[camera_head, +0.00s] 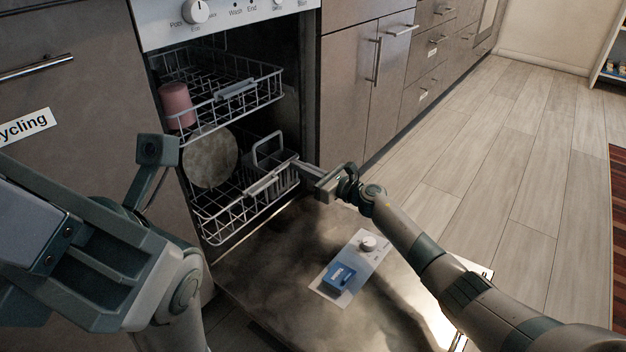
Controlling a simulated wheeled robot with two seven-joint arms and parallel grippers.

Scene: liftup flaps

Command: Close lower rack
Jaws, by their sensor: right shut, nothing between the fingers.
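The lower rack (243,213) is a white wire basket low in the open dishwasher. Its front part reaches out a little past the opening, above the lowered door. A grey handle piece (268,182) sits on its front edge. A round plate (210,158) stands in the rack. My right gripper (300,167) is shut and empty at the rack's front right corner, by the handle; I cannot tell if it touches. My left arm fills the left side, and a dark, blocky end (157,150) shows beside the rack; its finger state is unclear.
The dishwasher door (300,270) lies open below the rack, with a detergent panel (350,265) on it. The upper rack (235,90) is partly out and holds a pink cup (177,105). Cabinets (360,60) stand to the right; the wooden floor (500,150) is clear.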

